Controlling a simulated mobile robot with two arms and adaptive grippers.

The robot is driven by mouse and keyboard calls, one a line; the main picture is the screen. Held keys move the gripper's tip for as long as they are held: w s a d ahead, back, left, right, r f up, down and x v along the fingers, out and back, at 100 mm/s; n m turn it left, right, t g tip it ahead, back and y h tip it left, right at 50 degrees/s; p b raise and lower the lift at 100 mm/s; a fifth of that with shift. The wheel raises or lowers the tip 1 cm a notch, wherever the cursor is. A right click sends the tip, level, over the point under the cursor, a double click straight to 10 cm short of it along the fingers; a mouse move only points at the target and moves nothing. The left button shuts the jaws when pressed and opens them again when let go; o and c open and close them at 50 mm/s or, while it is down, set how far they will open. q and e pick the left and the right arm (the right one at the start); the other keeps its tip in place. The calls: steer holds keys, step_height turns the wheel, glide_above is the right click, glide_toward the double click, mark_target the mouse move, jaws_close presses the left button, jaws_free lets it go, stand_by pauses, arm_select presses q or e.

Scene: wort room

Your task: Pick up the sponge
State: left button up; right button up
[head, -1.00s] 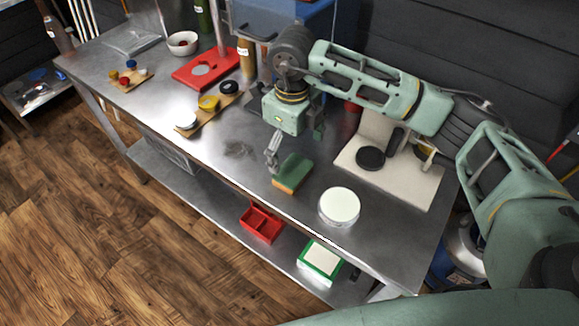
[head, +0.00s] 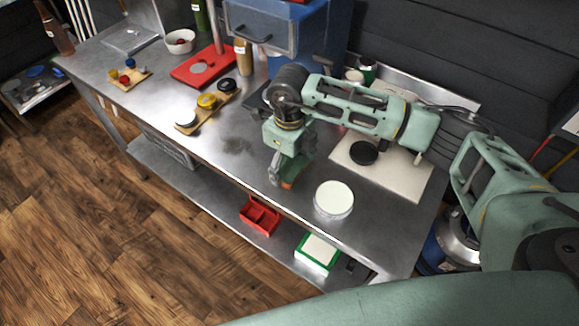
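The sponge (head: 287,184) lies on the steel table near its front edge, to the left of a round white-lidded tub. Only a small orange and green part of it shows. My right gripper (head: 283,171) points down directly over the sponge and hides most of it. The fingers are mostly covered by the wrist, and I cannot tell whether they are closed on it. The sponge seems to be at table level. My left gripper is out of view.
The white-lidded tub (head: 334,197) stands close on the right. A pale board (head: 400,184) with a black disc (head: 363,152) lies behind it. A wooden strip with several lids (head: 207,101) lies left.

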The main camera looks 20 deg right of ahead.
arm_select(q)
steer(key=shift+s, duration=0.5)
arm_select(e)
steer(key=shift+c, duration=1)
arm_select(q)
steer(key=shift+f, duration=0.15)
arm_select(e)
steer(key=shift+r, duration=0.2)
